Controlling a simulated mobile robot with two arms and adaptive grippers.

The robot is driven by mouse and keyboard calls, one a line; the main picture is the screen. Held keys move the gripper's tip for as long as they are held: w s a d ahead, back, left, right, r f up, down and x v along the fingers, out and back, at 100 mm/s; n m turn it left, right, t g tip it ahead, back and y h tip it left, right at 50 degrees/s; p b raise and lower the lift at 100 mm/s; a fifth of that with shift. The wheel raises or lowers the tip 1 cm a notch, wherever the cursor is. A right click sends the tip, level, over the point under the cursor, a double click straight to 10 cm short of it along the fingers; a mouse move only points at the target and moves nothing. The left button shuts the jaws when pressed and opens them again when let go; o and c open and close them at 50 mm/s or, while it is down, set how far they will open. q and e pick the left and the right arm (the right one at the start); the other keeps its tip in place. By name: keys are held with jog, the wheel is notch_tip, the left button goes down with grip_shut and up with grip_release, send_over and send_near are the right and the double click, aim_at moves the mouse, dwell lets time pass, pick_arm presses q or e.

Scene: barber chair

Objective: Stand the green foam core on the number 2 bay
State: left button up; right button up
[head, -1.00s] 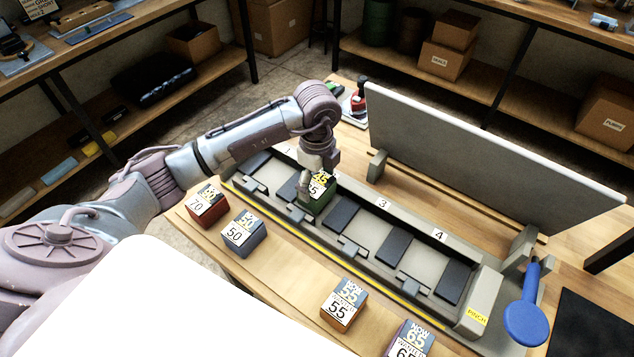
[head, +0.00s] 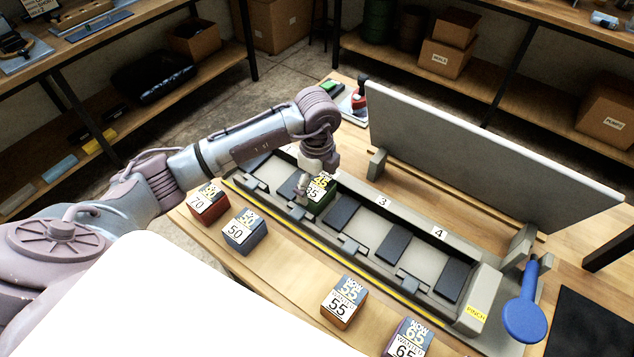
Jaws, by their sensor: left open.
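The green foam core (head: 322,198), with a printed label on top, stands upright in the grey bay rack (head: 399,289). It is left of the bay marked 3, at the second bay position; the number there is hidden by my arm and gripper. My left gripper (head: 304,190) is open, pointing down at the left side of the green core. Its far finger is hidden, and I cannot tell whether it touches the core. My right gripper is not in view.
Red (head: 209,204), blue (head: 244,232), orange (head: 343,303) and purple (head: 408,340) labelled blocks stand along the near table edge. A grey panel (head: 480,150) stands behind the rack. A blue paddle (head: 525,312) lies at the right end. Bays 3 and 4 are empty.

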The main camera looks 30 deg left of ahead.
aim_at(317, 186)
pick_arm(q)
notch_tip(317, 186, up, 12)
jog(key=b, duration=0.2)
dwell(0.6)
